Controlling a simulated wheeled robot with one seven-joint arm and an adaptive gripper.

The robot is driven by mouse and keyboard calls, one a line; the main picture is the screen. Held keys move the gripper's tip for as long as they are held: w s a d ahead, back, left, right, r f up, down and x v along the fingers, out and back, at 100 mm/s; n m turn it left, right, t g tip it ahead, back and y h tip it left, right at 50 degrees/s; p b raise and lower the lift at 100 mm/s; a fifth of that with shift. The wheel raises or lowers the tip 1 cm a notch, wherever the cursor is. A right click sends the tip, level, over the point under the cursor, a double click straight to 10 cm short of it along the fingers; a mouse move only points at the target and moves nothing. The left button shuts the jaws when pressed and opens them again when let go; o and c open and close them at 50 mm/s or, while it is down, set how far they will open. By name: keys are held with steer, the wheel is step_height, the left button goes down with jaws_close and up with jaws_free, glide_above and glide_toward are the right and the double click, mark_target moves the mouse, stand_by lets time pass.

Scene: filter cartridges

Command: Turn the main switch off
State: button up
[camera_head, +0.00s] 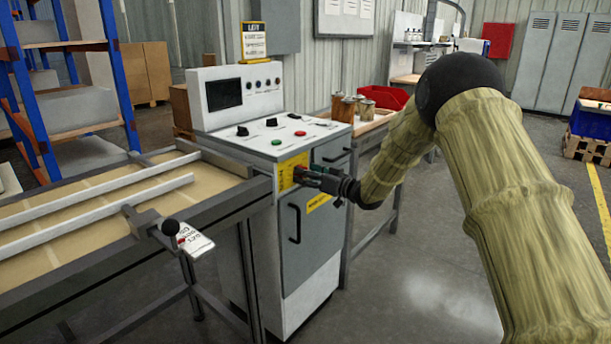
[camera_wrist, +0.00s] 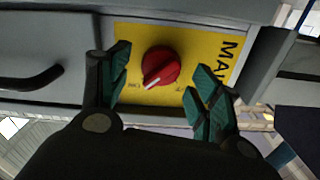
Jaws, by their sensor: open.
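The main switch (camera_wrist: 160,67) is a red round knob with a white pointer line, on a yellow plate (camera_wrist: 190,42) lettered "MA…". In the wrist view the pointer slants toward the lower left; the small labels around it are too blurred to read. My gripper (camera_wrist: 160,86) is open, with one green-padded finger on each side of the knob and a visible gap to it on both sides. In the head view my gripper (camera_head: 298,173) is at the yellow plate (camera_head: 286,167) on the cabinet front, and largely hides the switch.
The grey control cabinet (camera_head: 310,245) has a dark handle (camera_head: 295,223) below the plate. Its top holds several knobs and buttons and a screen (camera_head: 224,94). A conveyor table (camera_head: 80,225) adjoins on the left. A bench with cans (camera_head: 343,107) and a red bin (camera_head: 384,96) stands behind.

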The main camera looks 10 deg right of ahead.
steer(key=shift+w+a, duration=0.3)
steer(key=shift+w, duration=0.05)
steer(key=c, duration=1)
